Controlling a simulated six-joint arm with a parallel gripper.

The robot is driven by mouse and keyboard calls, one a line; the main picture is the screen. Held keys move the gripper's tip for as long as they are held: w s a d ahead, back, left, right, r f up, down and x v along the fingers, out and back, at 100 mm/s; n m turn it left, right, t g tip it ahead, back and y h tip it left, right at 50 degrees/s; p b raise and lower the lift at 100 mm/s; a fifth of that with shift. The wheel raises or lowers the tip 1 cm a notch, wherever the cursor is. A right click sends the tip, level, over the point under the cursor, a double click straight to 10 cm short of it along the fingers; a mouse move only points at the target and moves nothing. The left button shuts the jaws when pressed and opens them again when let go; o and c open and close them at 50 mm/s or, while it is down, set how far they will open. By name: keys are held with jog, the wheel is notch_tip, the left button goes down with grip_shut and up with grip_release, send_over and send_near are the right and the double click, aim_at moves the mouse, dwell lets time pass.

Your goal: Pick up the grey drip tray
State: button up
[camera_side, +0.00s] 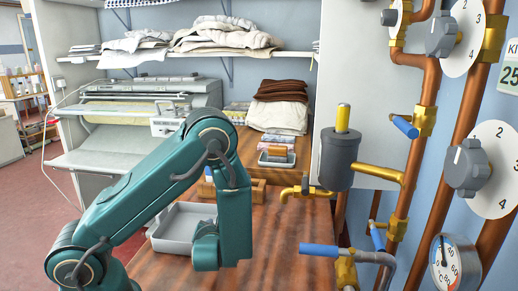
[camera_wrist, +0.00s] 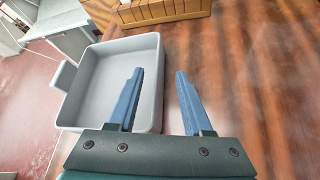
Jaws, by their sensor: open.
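The grey drip tray (camera_wrist: 92,85) is a shallow, open box with a handle tab on its left side. It lies on the wooden table and looks empty in the wrist view. My gripper (camera_wrist: 155,75) is open and empty, with two blue fingers. In the wrist view its left finger overlaps the tray's interior and its right finger is over bare wood, right of the tray's right wall. I cannot tell how high the fingertips are. In the side view the tray (camera_side: 178,228) is partly hidden behind my teal arm.
A wooden slotted block (camera_wrist: 160,10) stands just behind the tray. The brown table (camera_wrist: 255,85) is clear to the right. In the side view, a dark cylinder with a yellow top (camera_side: 340,160), brass taps and copper pipes (camera_side: 420,130) stand at the right.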

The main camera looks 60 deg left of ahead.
jog(key=shift+x, duration=1.8)
grip_shut()
